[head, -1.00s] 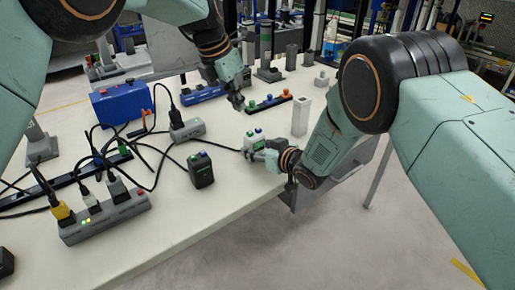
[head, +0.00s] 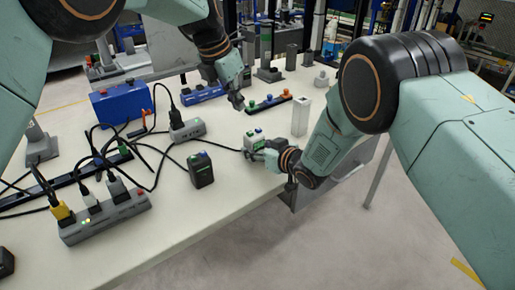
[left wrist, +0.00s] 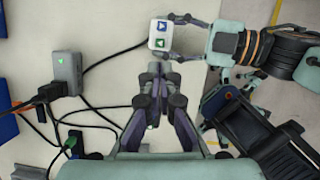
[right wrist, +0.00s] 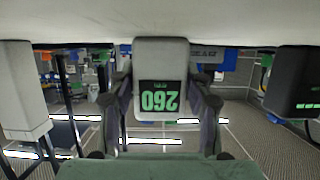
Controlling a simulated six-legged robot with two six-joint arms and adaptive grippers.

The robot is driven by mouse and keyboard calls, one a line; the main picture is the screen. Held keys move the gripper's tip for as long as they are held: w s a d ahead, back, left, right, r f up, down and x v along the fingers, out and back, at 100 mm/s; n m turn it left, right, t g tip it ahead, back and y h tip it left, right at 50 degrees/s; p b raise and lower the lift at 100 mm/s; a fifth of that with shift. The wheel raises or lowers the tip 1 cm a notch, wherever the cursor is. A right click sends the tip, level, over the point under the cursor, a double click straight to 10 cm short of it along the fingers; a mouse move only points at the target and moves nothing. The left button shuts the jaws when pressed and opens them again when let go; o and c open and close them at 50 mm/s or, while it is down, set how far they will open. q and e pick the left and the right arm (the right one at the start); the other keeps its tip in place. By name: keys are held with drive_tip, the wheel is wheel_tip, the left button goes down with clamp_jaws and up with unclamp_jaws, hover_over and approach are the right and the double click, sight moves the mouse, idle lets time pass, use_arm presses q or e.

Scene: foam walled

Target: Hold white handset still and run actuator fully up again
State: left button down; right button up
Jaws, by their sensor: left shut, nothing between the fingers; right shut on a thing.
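The white handset (head: 254,138) is near the table's right edge, its cable running left. In the left wrist view its top (left wrist: 160,35) shows a blue and a green arrow button. In the right wrist view its display (right wrist: 160,97) reads 260, upside down. My right gripper (head: 260,148) is shut on the handset, one finger on each side. My left gripper (head: 237,104) is shut and empty, behind the handset in the head view. In the left wrist view its fingertips (left wrist: 154,68) are just below the handset, apart from the buttons. I cannot tell which thing is the actuator.
A white post (head: 300,116) stands right of the handset. A black box with buttons (head: 200,169) stands to its left. A grey box (head: 188,130), a power strip (head: 105,218) and loose cables are further left. A strip of coloured knobs (head: 268,104) lies behind.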

idle(0.3)
use_arm(q)
drive_tip(key=n+t+h, duration=0.1)
drive_tip(key=n, duration=0.2)
drive_tip(key=w+d+r+n+t+h, duration=0.1)
drive_tip(key=n, duration=0.2)
drive_tip(key=w+d+n+t+h, duration=0.1)
drive_tip(key=n+t, duration=0.1)
drive_tip(key=n, duration=0.1)
drive_tip(key=shift+w+d+r+n, duration=0.15)
drive_tip(key=shift+r+n, duration=0.2)
drive_tip(key=shift+n, duration=0.05)
drive_tip(key=shift+f, duration=0.15)
hover_over(248, 137)
drive_tip(key=shift+f, duration=4.25)
drive_tip(key=shift+f, duration=0.2)
